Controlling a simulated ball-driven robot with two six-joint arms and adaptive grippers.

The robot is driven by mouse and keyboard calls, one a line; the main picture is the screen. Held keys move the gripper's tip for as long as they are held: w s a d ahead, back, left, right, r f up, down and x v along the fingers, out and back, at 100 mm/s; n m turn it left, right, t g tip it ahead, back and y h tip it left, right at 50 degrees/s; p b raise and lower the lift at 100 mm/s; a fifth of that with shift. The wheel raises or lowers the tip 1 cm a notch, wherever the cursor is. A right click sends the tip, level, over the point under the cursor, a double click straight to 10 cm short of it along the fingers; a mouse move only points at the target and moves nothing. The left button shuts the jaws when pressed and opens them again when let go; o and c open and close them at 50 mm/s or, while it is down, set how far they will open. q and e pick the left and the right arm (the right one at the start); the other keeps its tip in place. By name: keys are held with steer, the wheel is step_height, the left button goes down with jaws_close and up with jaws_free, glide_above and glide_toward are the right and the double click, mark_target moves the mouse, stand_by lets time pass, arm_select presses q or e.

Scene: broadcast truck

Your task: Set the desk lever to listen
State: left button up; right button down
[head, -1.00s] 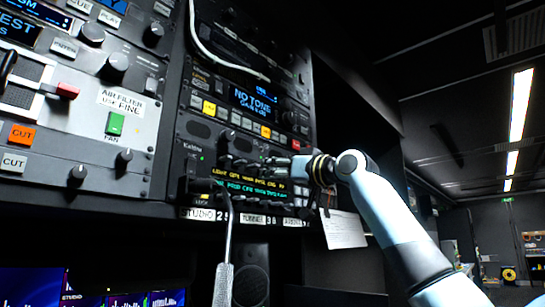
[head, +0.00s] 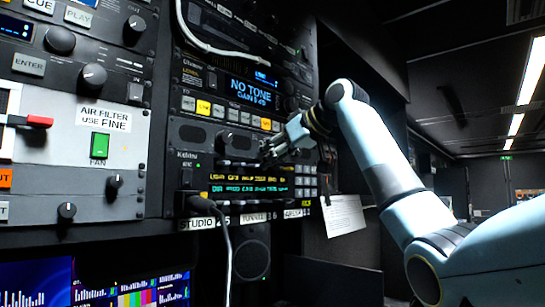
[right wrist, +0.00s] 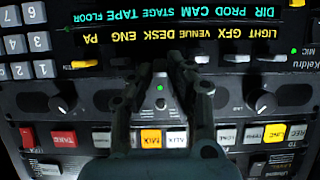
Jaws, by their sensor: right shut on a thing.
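The Keldru intercom panel (head: 245,180) sits low in the rack, with a yellow label row and a cyan one. My right gripper (head: 270,152) is at its upper edge, reaching in from the right. In the right wrist view the panel is upside down, and my right gripper (right wrist: 160,80) has its fingertips by the row of small levers, at the DESK label (right wrist: 157,32). It is shut on what appears to be the desk lever, which the fingers mostly hide. I cannot tell the lever's position. My left gripper is not in view.
A white cable (head: 205,45) hangs across the upper rack. Knobs (right wrist: 258,100) and coloured buttons (right wrist: 150,137) lie close around the fingers. A paper card (head: 344,215) hangs at the right.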

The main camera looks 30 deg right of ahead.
stand_by(0.4)
steer(key=c, duration=1.6)
jaws_free()
steer(key=shift+w, duration=0.1)
steer(key=v, duration=1.2)
